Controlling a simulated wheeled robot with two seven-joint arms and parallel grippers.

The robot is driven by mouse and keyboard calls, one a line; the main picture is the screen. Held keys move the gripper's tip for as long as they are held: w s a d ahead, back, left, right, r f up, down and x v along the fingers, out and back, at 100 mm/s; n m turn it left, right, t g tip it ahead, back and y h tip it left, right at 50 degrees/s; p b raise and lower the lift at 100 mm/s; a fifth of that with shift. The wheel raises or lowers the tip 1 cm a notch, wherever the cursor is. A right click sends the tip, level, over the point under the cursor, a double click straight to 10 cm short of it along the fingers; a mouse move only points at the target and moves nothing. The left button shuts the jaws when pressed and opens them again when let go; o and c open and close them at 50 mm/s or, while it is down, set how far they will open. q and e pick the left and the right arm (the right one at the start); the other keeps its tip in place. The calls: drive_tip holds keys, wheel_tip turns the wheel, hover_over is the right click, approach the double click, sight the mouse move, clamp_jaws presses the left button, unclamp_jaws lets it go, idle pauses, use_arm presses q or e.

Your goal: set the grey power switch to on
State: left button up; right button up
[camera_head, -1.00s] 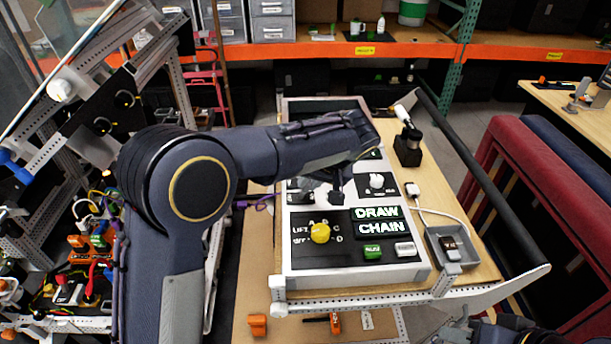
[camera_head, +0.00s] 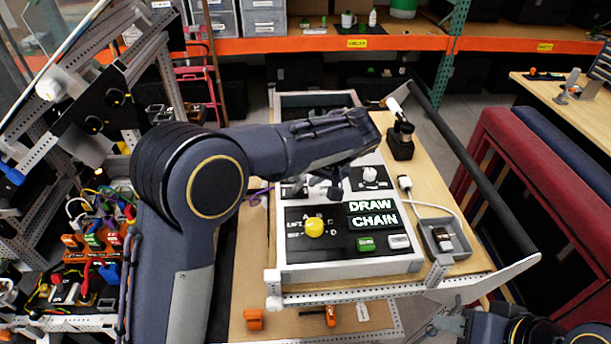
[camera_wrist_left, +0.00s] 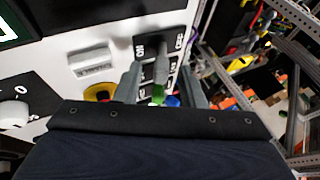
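The control panel (camera_head: 350,267) lies on the cart, with a yellow knob (camera_head: 314,228) and lit DRAW CHAIN signs. My left gripper (camera_head: 326,191) is low over its upper left part, and my forearm hides part of it. In the left wrist view, a black plate with ON and OFF labels (camera_wrist_left: 146,45) lies just beyond the fingers. The grey power switch (camera_wrist_left: 159,70) appears to stand between the spread fingers of my left gripper (camera_wrist_left: 160,88); contact cannot be made out. My right gripper (camera_head: 448,325) is partly visible at the lower right edge, away from the panel.
A grey tray (camera_head: 444,239) with a small device and a white cable sits right of the panel. A black stand (camera_head: 400,143) is behind it. A dark rail (camera_head: 475,160) runs along the cart's right side. A cluttered rack (camera_head: 90,240) stands at left.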

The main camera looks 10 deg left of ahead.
use_arm(q)
drive_tip(key=v, duration=0.8)
drive_tip(key=shift+b, duration=0.4)
drive_tip(key=shift+f, duration=0.1)
drive_tip(key=s+a+g+h, duration=0.1)
drive_tip(key=s+a+h, duration=0.5)
drive_tip(key=s+a, duration=0.85)
drive_tip(key=s+a+f+t+h, duration=0.1)
drive_tip(key=s+f, duration=0.2)
drive_tip(key=s, duration=0.4)
drive_tip(key=s+a+f+t+h, duration=0.2)
drive_tip(key=s+f, duration=0.1)
drive_tip(key=s, duration=0.4)
drive_tip(key=shift+s+h, duration=0.3)
drive_tip(key=shift+s, duration=0.1)
